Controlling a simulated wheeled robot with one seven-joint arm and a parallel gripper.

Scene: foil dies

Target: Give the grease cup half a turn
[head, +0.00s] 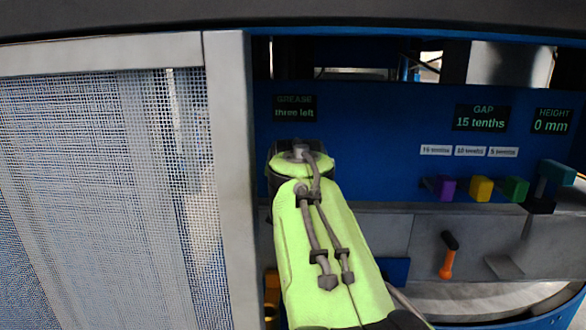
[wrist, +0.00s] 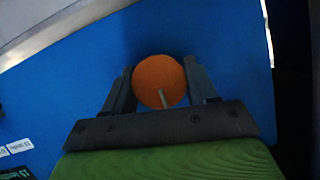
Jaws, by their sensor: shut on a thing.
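In the wrist view the grease cup (wrist: 158,80) shows as a round orange cap with a pale mark on its lower part, against a blue panel. My gripper (wrist: 160,84) has one finger on each side of the cap and is shut on it. In the head view my green arm hides the cup and the fingers. A dark display (head: 294,108) above my arm reads "GREASE three left".
A mesh guard (head: 120,180) with a pale frame stands to the left of my arm. To the right are purple (head: 446,188), yellow (head: 481,188) and green (head: 515,188) blocks, a teal block (head: 556,172) and an orange-handled lever (head: 447,262). Displays read "GAP 15 tenths" (head: 480,117) and "HEIGHT 0 mm" (head: 551,121).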

